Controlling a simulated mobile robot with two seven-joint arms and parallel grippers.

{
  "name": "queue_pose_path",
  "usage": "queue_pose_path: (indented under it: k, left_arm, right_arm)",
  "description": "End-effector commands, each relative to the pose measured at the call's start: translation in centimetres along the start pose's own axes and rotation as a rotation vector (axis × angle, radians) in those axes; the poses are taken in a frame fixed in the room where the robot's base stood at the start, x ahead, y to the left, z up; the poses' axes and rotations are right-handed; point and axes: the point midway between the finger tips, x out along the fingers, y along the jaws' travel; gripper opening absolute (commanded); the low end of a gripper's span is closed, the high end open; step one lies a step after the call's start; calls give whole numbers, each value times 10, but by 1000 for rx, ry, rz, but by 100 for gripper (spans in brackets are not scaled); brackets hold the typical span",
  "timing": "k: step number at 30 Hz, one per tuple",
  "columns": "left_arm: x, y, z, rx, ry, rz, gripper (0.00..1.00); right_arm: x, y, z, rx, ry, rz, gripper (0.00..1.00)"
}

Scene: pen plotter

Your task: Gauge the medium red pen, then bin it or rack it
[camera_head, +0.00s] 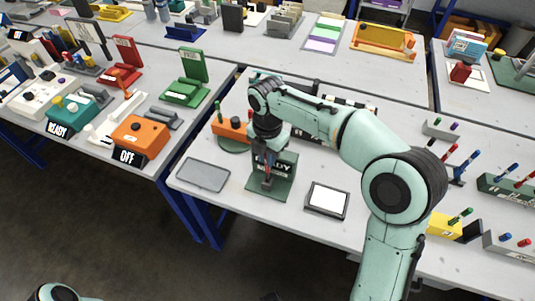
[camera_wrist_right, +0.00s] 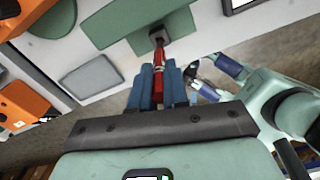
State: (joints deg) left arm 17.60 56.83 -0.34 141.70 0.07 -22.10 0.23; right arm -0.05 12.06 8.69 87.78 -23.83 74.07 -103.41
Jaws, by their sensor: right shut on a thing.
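My right gripper (camera_head: 268,162) points down over the green gauge stand (camera_head: 283,190) with its READY sign, at the front of the middle table. In the right wrist view its blue fingers (camera_wrist_right: 158,88) are shut on the red pen (camera_wrist_right: 159,62). The pen's far end meets a small dark block (camera_wrist_right: 158,36) on the green stand; I cannot tell how deep it sits. A mint arm part with blue pieces (camera_wrist_right: 218,78) shows at the right of that view, perhaps my left gripper; its opening is unclear.
A grey tray (camera_head: 203,174) lies left of the stand and a dark-framed white pad (camera_head: 327,200) right of it. An orange block (camera_head: 230,128) stands behind. Racks with coloured pens (camera_head: 510,187) and a yellow block (camera_head: 445,225) are at the right. Bare tabletop lies between.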

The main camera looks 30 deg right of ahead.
Motion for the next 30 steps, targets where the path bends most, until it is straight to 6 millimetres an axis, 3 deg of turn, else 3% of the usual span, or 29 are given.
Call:
queue_pose_path:
  k: [30]
  left_arm:
    - [-3,1,0,0,1,0,43]
  right_arm:
    - [2,0,0,0,0,0,0]
